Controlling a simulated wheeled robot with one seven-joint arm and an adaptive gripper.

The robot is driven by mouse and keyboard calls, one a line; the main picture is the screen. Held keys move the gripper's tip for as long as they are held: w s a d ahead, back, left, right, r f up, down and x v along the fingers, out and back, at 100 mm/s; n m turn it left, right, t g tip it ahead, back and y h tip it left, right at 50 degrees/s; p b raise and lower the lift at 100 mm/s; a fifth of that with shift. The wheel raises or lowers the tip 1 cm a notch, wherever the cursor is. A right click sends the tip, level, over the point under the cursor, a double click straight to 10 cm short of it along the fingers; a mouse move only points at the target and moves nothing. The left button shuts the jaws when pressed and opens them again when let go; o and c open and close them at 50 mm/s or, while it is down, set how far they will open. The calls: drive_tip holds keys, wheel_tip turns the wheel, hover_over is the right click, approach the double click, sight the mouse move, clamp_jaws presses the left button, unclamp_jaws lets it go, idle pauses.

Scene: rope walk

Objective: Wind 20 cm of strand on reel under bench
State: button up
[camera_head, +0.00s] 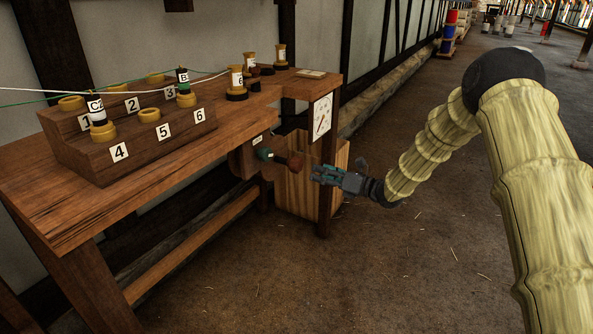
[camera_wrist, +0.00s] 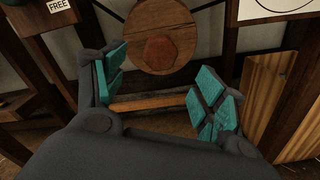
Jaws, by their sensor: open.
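Under the bench (camera_head: 150,150) I see the wooden reel (camera_head: 243,163), partly hidden by the bench edge and a green-grey part (camera_head: 264,153). White and green strands (camera_head: 140,85) run above the bench top.
A stepped rack (camera_head: 90,165) numbered 1 to 6 holds bobbins on the bench. A "FREE" label (camera_wrist: 58,5) shows at upper left in the wrist view. The floor to the right is clear.

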sight(300, 166)
drive_tip(key=b+x, duration=0.2)
drive_tip(key=x, duration=0.8)
drive_tip(key=c, duration=1.1)
